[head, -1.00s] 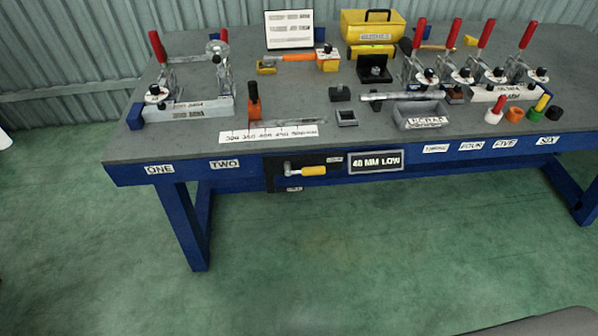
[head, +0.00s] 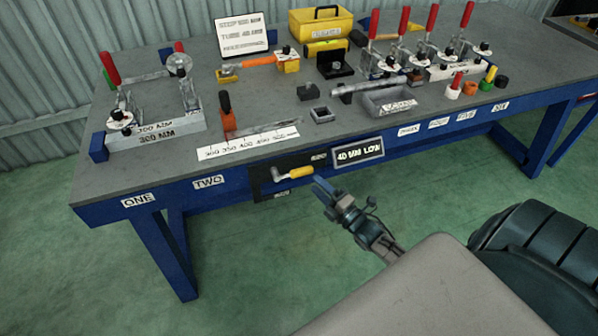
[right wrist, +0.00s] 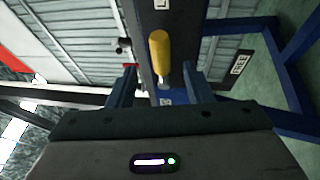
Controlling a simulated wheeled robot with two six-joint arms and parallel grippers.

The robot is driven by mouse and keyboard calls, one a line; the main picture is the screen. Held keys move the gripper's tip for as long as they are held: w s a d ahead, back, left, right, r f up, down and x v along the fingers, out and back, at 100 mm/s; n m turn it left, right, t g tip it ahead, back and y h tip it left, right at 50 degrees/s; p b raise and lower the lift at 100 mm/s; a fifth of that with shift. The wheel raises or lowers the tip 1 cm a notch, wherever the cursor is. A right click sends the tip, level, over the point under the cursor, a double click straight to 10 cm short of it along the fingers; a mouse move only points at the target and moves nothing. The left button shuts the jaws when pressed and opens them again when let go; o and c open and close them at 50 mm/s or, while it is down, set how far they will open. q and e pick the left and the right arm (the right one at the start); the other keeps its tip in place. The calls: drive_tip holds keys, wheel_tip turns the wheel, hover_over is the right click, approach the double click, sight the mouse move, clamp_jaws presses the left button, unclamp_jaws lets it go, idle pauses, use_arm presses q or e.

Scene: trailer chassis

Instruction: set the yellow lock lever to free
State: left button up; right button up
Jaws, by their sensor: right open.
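The yellow lock lever (head: 300,173) sits on a black plate (head: 262,181) on the blue front rail of the bench, its yellow grip pointing right in the head view. In the right wrist view the yellow lever (right wrist: 159,50) shows ahead of my gripper, between and beyond the fingertips. My right gripper (head: 322,190) is open and empty, in front of the rail, a little right of and below the lever. Its two fingers also show in the right wrist view (right wrist: 160,88). My left gripper is not in view.
A framed sign (head: 358,154) reading "40 MM LOW" is on the rail just right of the lever. Green floor is clear in front.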

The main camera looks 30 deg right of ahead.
sight(306, 173)
drive_tip(key=x, duration=0.6)
drive_tip(key=shift+p, duration=0.4)
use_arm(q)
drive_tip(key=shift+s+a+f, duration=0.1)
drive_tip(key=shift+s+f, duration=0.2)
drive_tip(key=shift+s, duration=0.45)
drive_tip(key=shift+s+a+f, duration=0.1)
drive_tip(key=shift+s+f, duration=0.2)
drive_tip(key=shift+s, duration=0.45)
use_arm(e)
drive_tip(key=shift+w+a, duration=0.15)
drive_tip(key=shift+w, duration=0.5)
clamp_jaws()
